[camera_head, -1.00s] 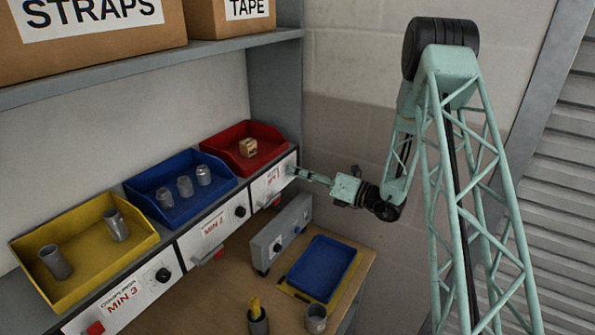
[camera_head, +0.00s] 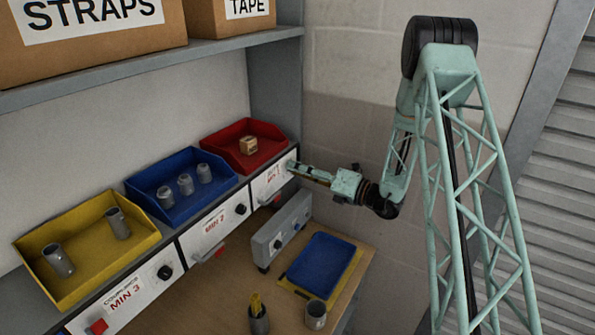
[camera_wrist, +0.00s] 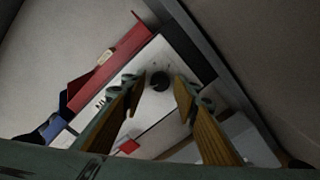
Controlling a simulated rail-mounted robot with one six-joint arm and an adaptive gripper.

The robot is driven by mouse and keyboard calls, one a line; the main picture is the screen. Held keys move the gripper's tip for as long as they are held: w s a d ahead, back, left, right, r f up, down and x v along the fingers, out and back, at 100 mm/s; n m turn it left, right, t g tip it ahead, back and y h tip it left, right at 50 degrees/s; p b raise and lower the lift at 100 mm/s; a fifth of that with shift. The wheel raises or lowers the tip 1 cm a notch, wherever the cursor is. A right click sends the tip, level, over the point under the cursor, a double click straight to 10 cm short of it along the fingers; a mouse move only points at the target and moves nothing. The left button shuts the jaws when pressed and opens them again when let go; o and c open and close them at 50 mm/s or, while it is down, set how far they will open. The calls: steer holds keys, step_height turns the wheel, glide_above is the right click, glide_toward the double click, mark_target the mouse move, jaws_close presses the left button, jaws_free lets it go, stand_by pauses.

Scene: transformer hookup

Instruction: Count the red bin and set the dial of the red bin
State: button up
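The red bin (camera_head: 222,137) stands at the right end of the row, with one small tan box (camera_head: 248,145) visible in it. It also shows in the wrist view (camera_wrist: 125,50). The white panel (camera_head: 262,190) below the bin carries red print too small to read surely. My gripper (camera_head: 291,166) is at the right end of this panel.
A blue bin (camera_head: 148,184) with several grey cylinders and a yellow bin (camera_head: 40,243) with two stand to the left, each above a dial panel. Below are a grey box with knobs (camera_head: 282,232), a blue tray (camera_head: 320,266) and two cups.

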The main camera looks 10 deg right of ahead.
steer(key=shift+o, duration=0.2)
steer(key=shift+s+d, duration=0.1)
steer(key=shift+s, duration=0.05)
steer(key=v, duration=1.1)
steer(key=shift+s+d, duration=0.2)
steer(key=shift+d, duration=0.05)
stand_by(0.7)
